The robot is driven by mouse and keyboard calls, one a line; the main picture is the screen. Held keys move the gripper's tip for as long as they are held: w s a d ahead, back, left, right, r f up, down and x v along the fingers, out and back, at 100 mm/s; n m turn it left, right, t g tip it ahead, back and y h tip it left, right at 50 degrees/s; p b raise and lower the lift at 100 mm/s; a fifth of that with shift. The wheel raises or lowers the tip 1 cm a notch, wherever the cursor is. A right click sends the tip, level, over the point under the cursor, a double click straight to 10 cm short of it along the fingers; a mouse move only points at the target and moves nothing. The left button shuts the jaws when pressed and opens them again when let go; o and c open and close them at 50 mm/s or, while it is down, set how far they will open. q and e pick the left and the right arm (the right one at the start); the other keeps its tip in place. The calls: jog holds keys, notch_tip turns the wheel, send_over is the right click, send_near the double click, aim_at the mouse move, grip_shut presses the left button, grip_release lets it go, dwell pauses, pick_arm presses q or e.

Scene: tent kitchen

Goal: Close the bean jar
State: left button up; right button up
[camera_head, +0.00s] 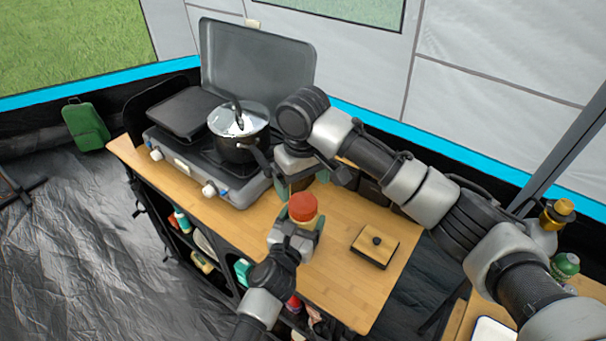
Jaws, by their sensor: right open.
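A small jar with an orange-red top (302,207) stands upright at the front middle of the wooden table. I cannot tell whether the red part is a lid or contents. My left gripper (297,228) reaches in from the front, its fingers on either side of the jar, seemingly shut on it. My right gripper (303,184) points down just behind and above the jar, its fingers apart. A brown shape shows between its fingers, too hidden to name. A square wooden lid with a black knob (375,246) lies on the table to the right.
A camping stove (235,185) with a steel pot (240,128) stands at the left back of the table (345,290). Dark containers (372,190) sit behind my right forearm. Bottles (565,264) stand at the far right. The table's front right is clear.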

aim_at(303, 202)
jog(key=shift+f, duration=3.2)
jog(key=c, duration=0.9)
jog(key=o, duration=1)
jog(key=shift+o, duration=0.2)
jog(key=shift+r, duration=0.1)
notch_tip(303, 202, up, 12)
